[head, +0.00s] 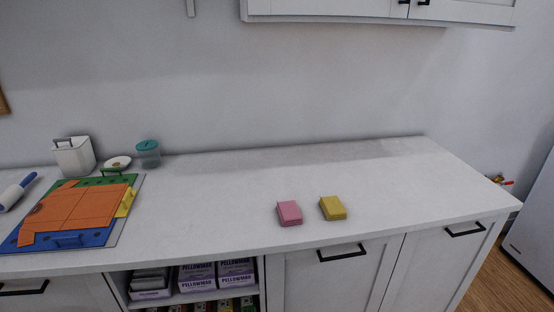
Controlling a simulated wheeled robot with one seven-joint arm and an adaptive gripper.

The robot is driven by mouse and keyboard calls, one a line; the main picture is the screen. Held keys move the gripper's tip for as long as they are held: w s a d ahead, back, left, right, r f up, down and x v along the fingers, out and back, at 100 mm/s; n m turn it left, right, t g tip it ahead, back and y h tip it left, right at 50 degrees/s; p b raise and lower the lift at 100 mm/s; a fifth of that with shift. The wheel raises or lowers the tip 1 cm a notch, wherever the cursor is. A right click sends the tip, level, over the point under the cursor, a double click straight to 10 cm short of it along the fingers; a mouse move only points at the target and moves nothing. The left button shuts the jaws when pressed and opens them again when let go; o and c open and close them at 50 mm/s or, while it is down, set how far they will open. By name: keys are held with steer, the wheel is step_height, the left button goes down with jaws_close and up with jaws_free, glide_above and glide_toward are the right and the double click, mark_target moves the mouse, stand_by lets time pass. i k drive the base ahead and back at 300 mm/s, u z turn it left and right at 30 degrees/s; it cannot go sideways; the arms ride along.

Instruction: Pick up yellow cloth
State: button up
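A small yellow block-shaped item (333,208), which looks like the folded yellow cloth, lies on the white countertop (390,190) right of the middle in the head view. A similar pink item (289,213) lies just to its left, with a narrow gap between them. Both rest near the counter's front edge, and nothing covers the yellow one. My gripper does not show in this view.
A colourful board (75,213), a white container (74,156), a small dish (117,163) and a teal-lidded jar (148,154) stand at the left. An upper cabinet (380,10) hangs above. The counter right of the yellow item is clear.

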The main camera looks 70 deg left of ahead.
mark_target(331, 207)
steer(key=u, duration=1.9)
